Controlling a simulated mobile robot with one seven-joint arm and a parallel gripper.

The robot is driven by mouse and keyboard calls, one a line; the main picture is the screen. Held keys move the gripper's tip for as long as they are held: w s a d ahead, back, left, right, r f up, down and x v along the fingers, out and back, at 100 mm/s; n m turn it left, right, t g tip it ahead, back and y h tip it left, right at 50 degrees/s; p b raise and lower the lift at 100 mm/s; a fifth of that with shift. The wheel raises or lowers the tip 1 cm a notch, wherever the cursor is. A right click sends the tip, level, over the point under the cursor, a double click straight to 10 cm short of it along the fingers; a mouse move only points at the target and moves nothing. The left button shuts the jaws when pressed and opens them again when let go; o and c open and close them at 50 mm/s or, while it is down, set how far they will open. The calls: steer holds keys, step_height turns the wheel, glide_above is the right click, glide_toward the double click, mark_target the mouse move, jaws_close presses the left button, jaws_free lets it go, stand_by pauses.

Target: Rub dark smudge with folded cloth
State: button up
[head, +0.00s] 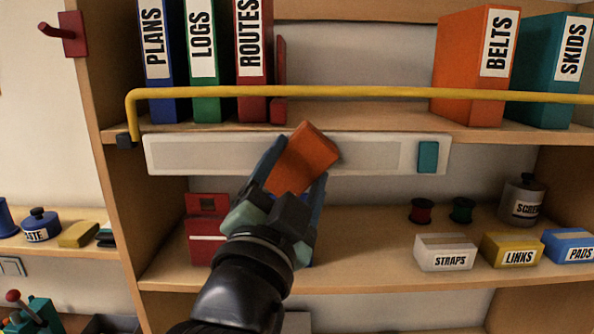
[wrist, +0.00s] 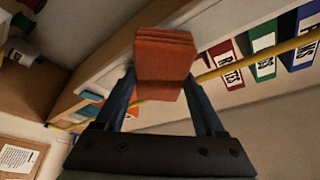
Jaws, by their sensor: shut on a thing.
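The folded cloth (head: 305,157) is a thick rust-orange block with stacked layers. My gripper (head: 293,178) is shut on it, with one finger on each side. In the wrist view the cloth (wrist: 165,58) stands out beyond the fingers of my gripper (wrist: 163,92), its folded edges showing. In the head view the cloth overlaps the long white panel (head: 220,156) under the upper shelf; whether it touches the panel I cannot tell. No dark smudge shows on the visible panel; the part behind the cloth and fingers is hidden.
A yellow rail (head: 370,92) runs above the panel, before the binders (head: 205,60). A teal block (head: 428,157) sits at the panel's right end. Below, a red box (head: 203,240) stands left of my arm; labelled boxes (head: 445,252) stand right. The shelf between is partly clear.

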mark_target(328, 167)
steer(key=shift+w, duration=0.8)
steer(key=shift+s+d, duration=0.15)
steer(key=shift+d, duration=1.75)
steer(key=shift+d+p, duration=0.4)
steer(key=shift+d, duration=1.45)
steer(key=shift+a+f+b, duration=0.1)
steer(key=shift+a+b, duration=0.45)
steer(key=shift+a, duration=0.15)
steer(key=shift+a+b, duration=1.4)
steer(key=shift+a, duration=1.75)
